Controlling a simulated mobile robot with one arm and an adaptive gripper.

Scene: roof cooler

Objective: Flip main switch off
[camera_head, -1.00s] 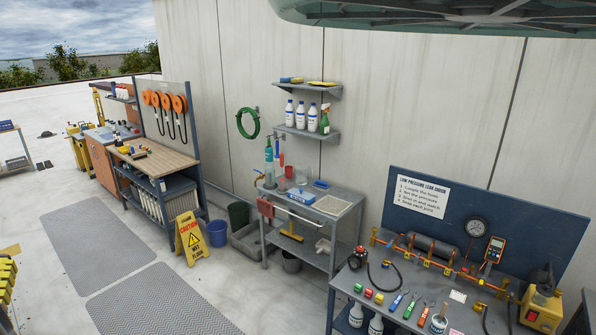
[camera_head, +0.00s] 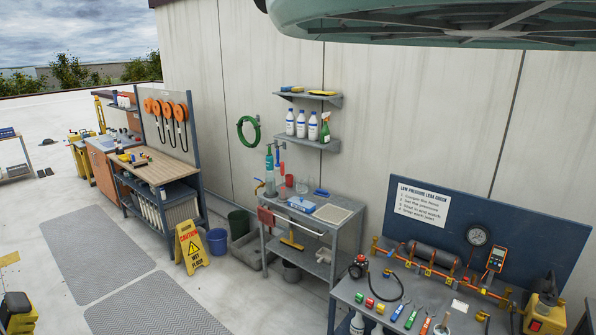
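No main switch that I can make out shows in the head view. My gripper is not in the picture, so its state and what it may hold are hidden. A pale green round housing with a ribbed underside (camera_head: 440,18) hangs across the top right, close to the camera; I cannot tell what it belongs to.
A leak-check bench (camera_head: 345,291) with gauge and pipe stands at right. A grey wash cart (camera_head: 347,240), a yellow wet-floor sign (camera_head: 190,247) and a blue bucket (camera_head: 217,240) stand mid-picture. A workbench (camera_head: 165,168) is further left. Grey mats (camera_head: 98,250) lie on open floor.

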